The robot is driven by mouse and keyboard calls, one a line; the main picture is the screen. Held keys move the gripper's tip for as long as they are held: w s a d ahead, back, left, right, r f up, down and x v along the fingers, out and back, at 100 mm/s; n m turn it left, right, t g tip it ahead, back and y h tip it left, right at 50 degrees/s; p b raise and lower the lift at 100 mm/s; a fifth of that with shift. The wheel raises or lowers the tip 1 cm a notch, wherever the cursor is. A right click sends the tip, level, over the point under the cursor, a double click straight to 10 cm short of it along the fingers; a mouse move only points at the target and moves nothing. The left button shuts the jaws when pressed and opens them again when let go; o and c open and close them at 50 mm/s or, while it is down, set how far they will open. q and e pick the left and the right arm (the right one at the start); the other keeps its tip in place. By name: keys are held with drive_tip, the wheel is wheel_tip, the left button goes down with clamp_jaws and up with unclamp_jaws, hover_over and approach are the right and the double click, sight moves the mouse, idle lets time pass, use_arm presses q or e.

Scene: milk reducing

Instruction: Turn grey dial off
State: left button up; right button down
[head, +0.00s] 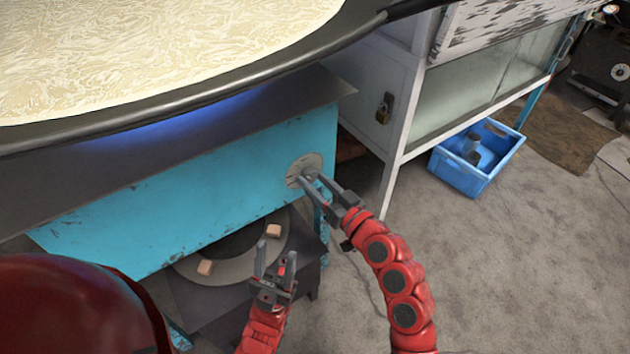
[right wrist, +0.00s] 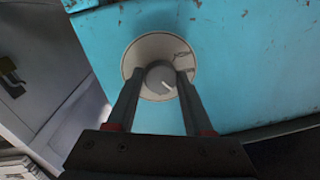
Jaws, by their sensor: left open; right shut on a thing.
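The grey dial (right wrist: 160,82) sits on a round pale plate (right wrist: 138,55) on the turquoise front panel. A white mark on the dial points down and to the right in the right wrist view. My right gripper (right wrist: 157,88) is shut on the dial, one finger on each side of it. In the head view the dial's plate (head: 296,163) is at the right end of the panel, and my right gripper (head: 309,178) partly covers the dial. My left gripper (head: 270,250) is open and empty, below the panel and in front of the burner ring.
A wide pan (head: 300,54) of pale liquid stands above the turquoise stove (head: 200,198), with a blue glow under it. A ring (head: 226,267) with small blocks lies below. A blue crate (head: 460,176) stands on the floor at right. The floor at lower right is clear.

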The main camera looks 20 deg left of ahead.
drive_tip(key=m, duration=0.2)
drive_tip(key=shift+m, duration=0.4)
drive_tip(key=shift+f+m+t+p, duration=0.1)
drive_tip(key=shift+m+t+p, duration=0.45)
drive_tip(key=shift+m, duration=1.75)
drive_tip(key=shift+g, duration=0.25)
drive_tip(key=shift+c, duration=1.4)
unclamp_jaws()
drive_tip(key=p+v, duration=0.1)
drive_tip(key=v, duration=1.6)
drive_tip(key=shift+d+p, duration=0.15)
drive_tip(key=shift+p, duration=0.25)
